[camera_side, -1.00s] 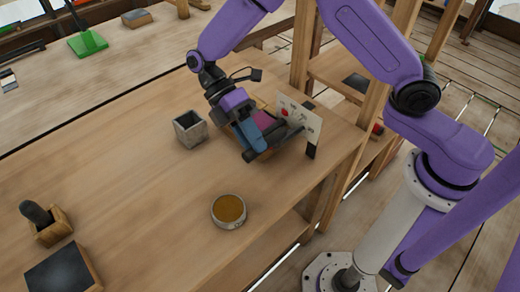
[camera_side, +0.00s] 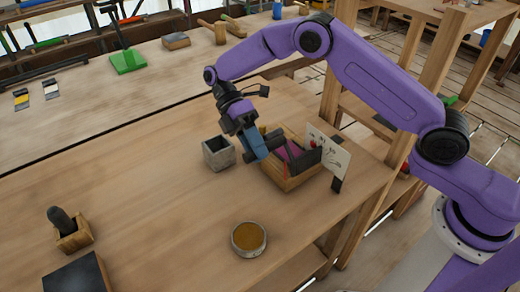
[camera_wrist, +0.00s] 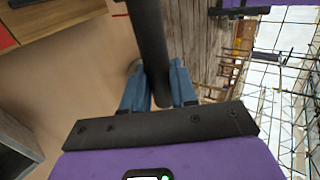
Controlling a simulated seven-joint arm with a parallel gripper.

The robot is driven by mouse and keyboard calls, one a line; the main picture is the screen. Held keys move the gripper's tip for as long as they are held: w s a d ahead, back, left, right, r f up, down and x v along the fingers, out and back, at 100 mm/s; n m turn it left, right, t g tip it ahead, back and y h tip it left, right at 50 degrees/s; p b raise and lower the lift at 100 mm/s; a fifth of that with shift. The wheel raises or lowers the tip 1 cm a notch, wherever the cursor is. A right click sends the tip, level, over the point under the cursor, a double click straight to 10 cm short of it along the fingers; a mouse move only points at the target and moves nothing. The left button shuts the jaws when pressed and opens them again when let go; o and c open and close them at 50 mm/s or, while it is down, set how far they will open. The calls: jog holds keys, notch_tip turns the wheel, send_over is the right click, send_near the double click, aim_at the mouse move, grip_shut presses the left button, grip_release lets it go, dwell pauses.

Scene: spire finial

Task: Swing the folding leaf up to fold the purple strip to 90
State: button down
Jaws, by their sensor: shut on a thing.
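The wooden folder (camera_side: 292,180) sits near the bench's right edge, with dark parts on top. A strip of purple (camera_side: 289,150) shows there, partly hidden by my gripper; its exact bend cannot be told. My gripper (camera_side: 268,153), with blue fingers, is at the folder's upper left side, angled down. In the wrist view its fingers (camera_wrist: 160,88) are closed around a dark round bar (camera_wrist: 149,38), which looks like the leaf's handle. The leaf itself is not clearly distinguishable.
A grey square cup (camera_side: 218,154) stands close left of my gripper. A white card (camera_side: 328,152) with a red mark stands behind the folder to the right. A round amber tin (camera_side: 248,239) sits in front. The bench's left middle is clear.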

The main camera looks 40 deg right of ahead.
jog(key=shift+f+g, duration=0.3)
jog(key=shift+f, duration=0.3)
jog(key=c, duration=0.9)
grip_release()
jog(key=shift+a, duration=0.1)
jog(key=shift+r, duration=0.1)
jog(key=shift+w, duration=0.1)
jog(key=shift+r, duration=0.55)
jog(key=shift+s+r, duration=0.2)
jog(key=shift+r, duration=1.05)
jog(key=s+d+r, duration=0.7)
jog(key=s+r, duration=0.2)
jog(key=s, duration=0.3)
jog(key=shift+r, duration=0.2)
